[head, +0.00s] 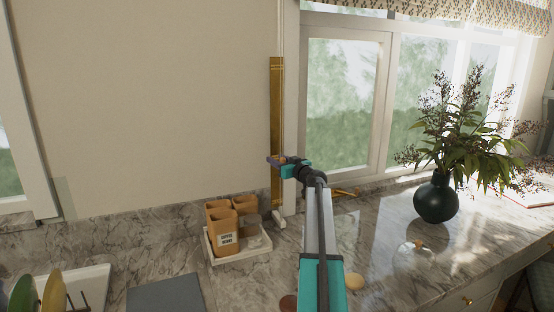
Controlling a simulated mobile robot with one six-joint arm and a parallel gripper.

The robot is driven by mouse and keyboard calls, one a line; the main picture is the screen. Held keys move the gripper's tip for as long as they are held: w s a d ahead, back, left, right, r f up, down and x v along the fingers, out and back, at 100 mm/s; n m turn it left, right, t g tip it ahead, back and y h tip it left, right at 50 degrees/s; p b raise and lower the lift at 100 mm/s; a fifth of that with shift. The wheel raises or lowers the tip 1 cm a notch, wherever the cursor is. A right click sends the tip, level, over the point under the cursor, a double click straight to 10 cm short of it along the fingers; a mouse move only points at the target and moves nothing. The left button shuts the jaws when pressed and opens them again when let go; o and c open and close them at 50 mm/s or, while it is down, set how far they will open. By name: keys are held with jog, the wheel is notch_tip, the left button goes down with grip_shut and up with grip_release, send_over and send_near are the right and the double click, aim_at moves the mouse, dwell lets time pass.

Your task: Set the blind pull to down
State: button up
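A tall gold strip (277,110) runs up the wall beside the window frame; it looks like the mount of the blind pull. I cannot make out a separate pull handle on it.
A white tray (240,258) with brown canisters (222,226) stands on the marble counter below the strip. A dark vase (435,199) with a leafy plant stands at the right. A dish rack (75,285) with plates is at the lower left. A grey board (165,296) lies nearby.

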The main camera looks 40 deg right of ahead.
jog(key=shift+w, duration=0.1)
jog(key=shift+c, duration=0.5)
grip_shut()
jog(key=shift+w+a+r, duration=0.1)
jog(key=shift+r, duration=0.05)
